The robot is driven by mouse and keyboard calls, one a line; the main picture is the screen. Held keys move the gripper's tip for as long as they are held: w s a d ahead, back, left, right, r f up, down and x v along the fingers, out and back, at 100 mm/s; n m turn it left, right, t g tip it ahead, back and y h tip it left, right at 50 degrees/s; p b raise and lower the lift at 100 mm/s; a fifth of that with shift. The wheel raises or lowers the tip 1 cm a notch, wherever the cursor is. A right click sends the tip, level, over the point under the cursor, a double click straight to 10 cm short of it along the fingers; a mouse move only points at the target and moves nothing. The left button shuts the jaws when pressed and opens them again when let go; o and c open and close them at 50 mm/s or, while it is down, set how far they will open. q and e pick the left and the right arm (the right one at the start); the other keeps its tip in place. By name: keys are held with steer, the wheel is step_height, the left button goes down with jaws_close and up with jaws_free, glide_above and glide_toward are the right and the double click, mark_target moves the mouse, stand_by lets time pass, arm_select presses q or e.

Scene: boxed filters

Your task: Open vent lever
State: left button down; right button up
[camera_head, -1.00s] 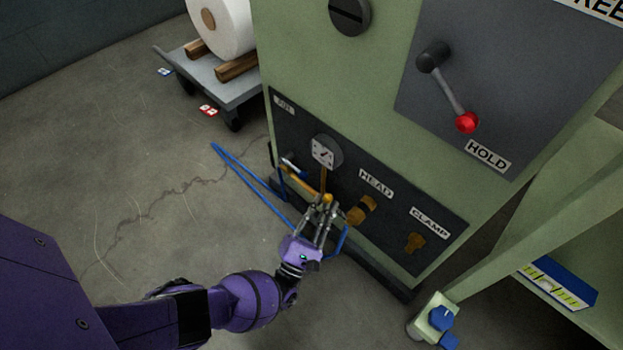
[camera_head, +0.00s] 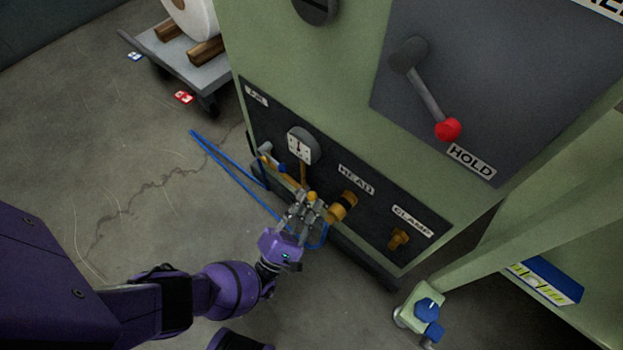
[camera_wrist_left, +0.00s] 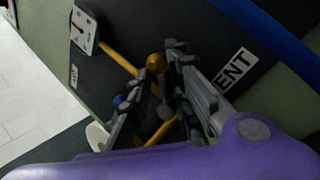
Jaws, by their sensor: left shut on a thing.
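The vent lever shows as a small yellow ball knob (camera_head: 311,196) low on the dark panel of the green machine. In the left wrist view the yellow ball (camera_wrist_left: 155,61) stands at the fingertips, near a white label (camera_wrist_left: 233,72) of which "ENT" can be read. My left gripper (camera_head: 305,203) is at the panel and is shut on the lever, with its fingers on either side of it. The fingers (camera_wrist_left: 158,88) hide most of the lever's stem. My right gripper is not in view.
A pressure gauge (camera_head: 302,147) with a yellow pipe is just above. Brass fittings (camera_head: 343,206) sit to the right. A blue hose (camera_head: 228,171) lies on the floor at left. A red-knobbed lever (camera_head: 447,129) marked HOLD is higher up. A cart (camera_head: 180,57) stands behind.

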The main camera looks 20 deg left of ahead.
arm_select(q)
steer(key=c, duration=1.8)
jaws_free()
steer(key=shift+d+f, duration=0.1)
steer(key=shift+d, duration=0.05)
steer(key=shift+c, duration=0.2)
steer(key=s+a+f, duration=0.1)
steer(key=s+a, duration=0.2)
steer(key=s, duration=1.1)
steer(key=shift+s+f, duration=0.15)
steer(key=shift+f, duration=0.05)
